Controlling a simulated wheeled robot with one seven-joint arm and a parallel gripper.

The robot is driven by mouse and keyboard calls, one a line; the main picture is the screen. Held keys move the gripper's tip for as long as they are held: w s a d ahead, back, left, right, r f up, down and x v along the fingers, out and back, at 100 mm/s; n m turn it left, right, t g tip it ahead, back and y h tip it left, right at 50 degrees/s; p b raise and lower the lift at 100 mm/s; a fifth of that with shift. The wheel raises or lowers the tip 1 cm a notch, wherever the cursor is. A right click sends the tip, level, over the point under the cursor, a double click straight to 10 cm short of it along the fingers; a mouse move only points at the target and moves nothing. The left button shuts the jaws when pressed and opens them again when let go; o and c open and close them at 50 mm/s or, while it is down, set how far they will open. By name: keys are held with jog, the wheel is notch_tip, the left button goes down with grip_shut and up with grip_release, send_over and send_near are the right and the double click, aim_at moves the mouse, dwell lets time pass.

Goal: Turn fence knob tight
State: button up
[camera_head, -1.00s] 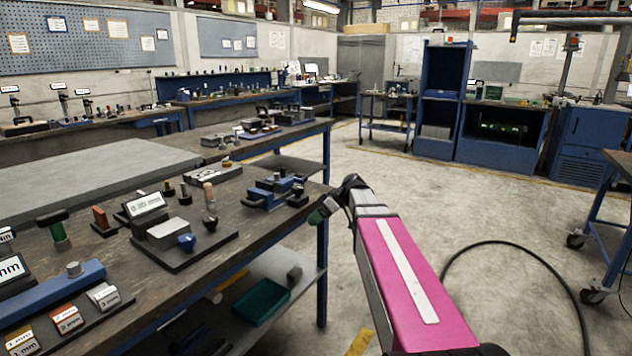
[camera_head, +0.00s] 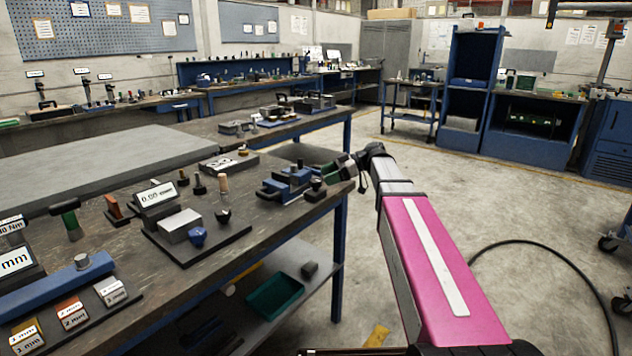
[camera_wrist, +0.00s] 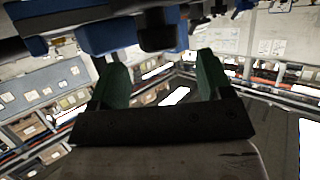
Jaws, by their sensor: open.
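No part is labelled as the fence knob. A grey round knob (camera_head: 82,260) stands on a long blue bar (camera_head: 45,288) at the left front of the bench. A blue knob (camera_head: 197,236) sits on a fixture with a 0.00 display (camera_head: 157,196). A blue clamp-like fixture (camera_head: 288,182) with dark knobs stands near the bench's right edge. My gripper (camera_head: 347,168) is just beyond that fixture, at the bench edge, far from the grey knob. In the wrist view my gripper (camera_wrist: 161,80) has its green fingers apart with nothing held. Blue and dark parts show above them.
Small blocks marked 1, 2 and 3 mm (camera_head: 72,312) lie before the blue bar. A green tray (camera_head: 275,296) is on the lower shelf. Open floor lies right of the bench, with a black cable (camera_head: 560,255).

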aim_at(317, 180)
jog(key=shift+x, duration=2.55)
jog(key=c, duration=0.9)
